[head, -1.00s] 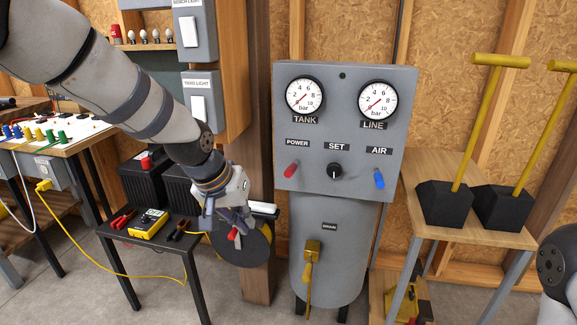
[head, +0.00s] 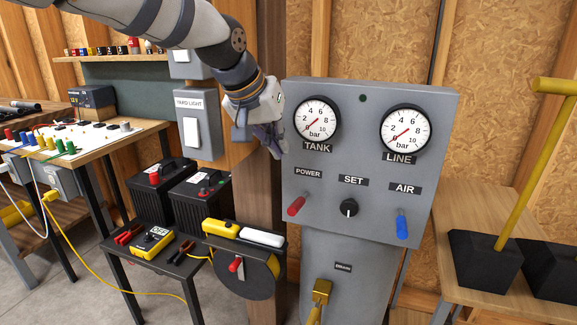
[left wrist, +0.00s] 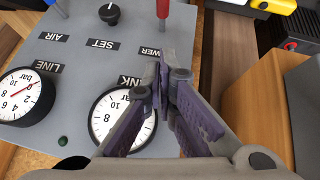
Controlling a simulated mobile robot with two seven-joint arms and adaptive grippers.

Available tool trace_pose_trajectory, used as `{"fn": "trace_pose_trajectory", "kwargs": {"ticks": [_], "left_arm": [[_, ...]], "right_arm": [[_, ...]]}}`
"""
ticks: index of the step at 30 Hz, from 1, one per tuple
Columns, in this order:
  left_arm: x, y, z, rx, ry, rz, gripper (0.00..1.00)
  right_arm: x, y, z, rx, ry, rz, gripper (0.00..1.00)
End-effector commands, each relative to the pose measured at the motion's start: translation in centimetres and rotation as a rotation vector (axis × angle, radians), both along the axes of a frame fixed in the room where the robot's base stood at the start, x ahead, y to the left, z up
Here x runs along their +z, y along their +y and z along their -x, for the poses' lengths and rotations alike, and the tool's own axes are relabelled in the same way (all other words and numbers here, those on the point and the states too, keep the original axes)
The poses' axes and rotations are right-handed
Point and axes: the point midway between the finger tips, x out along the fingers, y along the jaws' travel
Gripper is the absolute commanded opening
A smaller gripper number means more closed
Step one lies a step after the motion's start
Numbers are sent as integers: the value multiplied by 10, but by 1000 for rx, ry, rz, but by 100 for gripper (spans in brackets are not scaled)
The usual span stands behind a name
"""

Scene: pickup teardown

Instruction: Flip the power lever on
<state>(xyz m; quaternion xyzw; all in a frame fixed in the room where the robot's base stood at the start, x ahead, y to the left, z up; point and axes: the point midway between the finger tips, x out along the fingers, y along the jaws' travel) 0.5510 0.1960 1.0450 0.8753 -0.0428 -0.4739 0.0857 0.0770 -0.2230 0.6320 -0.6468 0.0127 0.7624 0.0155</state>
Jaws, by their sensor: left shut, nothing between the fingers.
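The grey control panel (head: 370,150) has a red POWER lever (head: 296,206) under the POWER label at its lower left, and the lever hangs pointing down and to the left. The lever also shows at the top of the left wrist view (left wrist: 163,9). My left gripper (head: 277,153) is shut and empty, beside the panel's left edge, above the lever and apart from it. In the left wrist view its fingertips (left wrist: 160,72) overlap the POWER label. My right gripper is out of view.
The black SET knob (head: 349,208) and blue AIR lever (head: 402,225) sit right of the POWER lever. Below left are a yellow torch (head: 220,228), a reel (head: 255,280) and black batteries (head: 205,202). A wooden post stands behind my gripper.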

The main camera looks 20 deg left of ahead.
Motion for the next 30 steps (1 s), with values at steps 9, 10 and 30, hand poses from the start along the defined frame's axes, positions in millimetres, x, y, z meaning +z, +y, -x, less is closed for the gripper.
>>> {"fn": "trace_pose_trajectory", "kwargs": {"ticks": [9,10,30], "left_arm": [[-68,-11,-38,-1,15,-1,0],[-73,-12,-42,0,15,0,0],[-112,-21,-38,-1,3,0,0]], "right_arm": [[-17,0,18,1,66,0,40],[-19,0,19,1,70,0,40],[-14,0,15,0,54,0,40]]}}
